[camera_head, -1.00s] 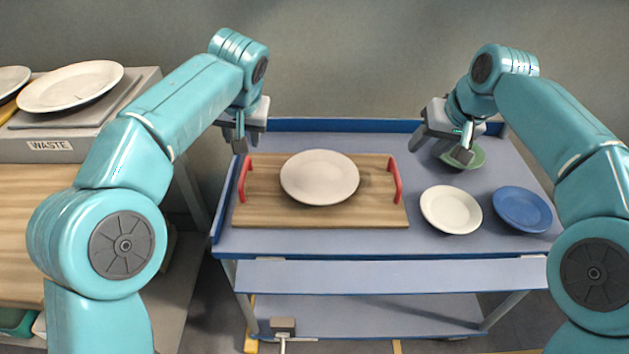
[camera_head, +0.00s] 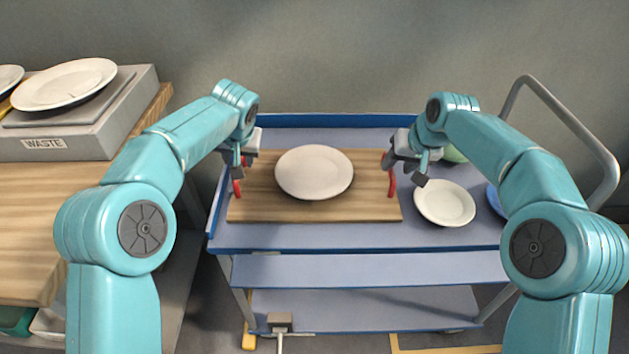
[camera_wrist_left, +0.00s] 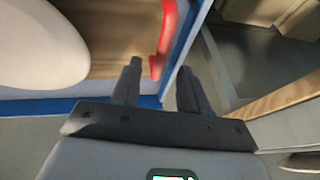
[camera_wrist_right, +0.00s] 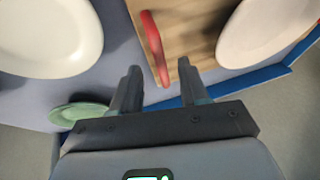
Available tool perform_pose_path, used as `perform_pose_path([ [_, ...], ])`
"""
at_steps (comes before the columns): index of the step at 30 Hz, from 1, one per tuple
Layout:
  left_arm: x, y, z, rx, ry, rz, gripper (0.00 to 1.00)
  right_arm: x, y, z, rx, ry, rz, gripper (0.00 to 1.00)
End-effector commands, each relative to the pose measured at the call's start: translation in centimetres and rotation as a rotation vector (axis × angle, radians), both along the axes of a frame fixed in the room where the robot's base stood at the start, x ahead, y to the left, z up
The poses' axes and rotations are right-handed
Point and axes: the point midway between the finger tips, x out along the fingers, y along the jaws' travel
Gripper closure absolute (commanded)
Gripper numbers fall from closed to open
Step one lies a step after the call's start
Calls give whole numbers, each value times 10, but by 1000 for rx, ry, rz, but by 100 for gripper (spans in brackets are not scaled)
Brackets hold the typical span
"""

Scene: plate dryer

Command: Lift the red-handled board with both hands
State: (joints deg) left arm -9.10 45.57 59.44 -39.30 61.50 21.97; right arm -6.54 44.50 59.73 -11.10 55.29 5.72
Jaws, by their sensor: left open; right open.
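The wooden board (camera_head: 300,211) lies on the blue cart with a white plate (camera_head: 314,173) on it. Its left red handle (camera_head: 236,187) is partly hidden by my left gripper (camera_head: 238,170), which is open above it. In the left wrist view that handle (camera_wrist_left: 166,38) lies ahead of the open fingers (camera_wrist_left: 160,82). The right red handle (camera_head: 391,183) is partly hidden by my right gripper (camera_head: 404,172), open above it. In the right wrist view that handle (camera_wrist_right: 155,45) lies ahead of and between the open fingers (camera_wrist_right: 160,85). Neither gripper visibly holds a handle.
A white plate (camera_head: 444,204), a blue plate (camera_head: 495,200) and a green dish (camera_head: 453,154) sit right of the board on the cart (camera_head: 330,238). A wooden table with a grey WASTE box (camera_head: 75,140) and plates stands at left. The cart has a grey push handle (camera_head: 570,118).

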Motion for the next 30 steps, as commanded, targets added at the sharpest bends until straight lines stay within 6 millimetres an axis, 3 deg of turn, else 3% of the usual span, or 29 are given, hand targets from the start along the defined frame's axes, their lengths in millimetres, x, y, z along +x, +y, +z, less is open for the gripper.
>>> perform_pose_path([
  [3, 8, 5, -20, 1, 3, 1, 56, 8, 5, -20, -1, 3, 1, 56],
  [9, 16, 9, -38, 0, 1, 0, 56, 16, 9, -38, 0, 0, 0, 56],
  [20, 18, 10, -43, 0, -1, 0, 56, 18, 10, -43, 0, 0, 0, 56],
  [21, 18, 10, -43, -1, 0, 0, 59, 18, 10, -43, 0, 0, 0, 59],
  [25, 18, 10, -43, 0, 0, 0, 100, 18, 10, -43, 0, 0, 1, 100],
  [30, 18, 10, -43, 0, 0, 0, 100, 18, 10, -43, 0, 0, 1, 100],
])
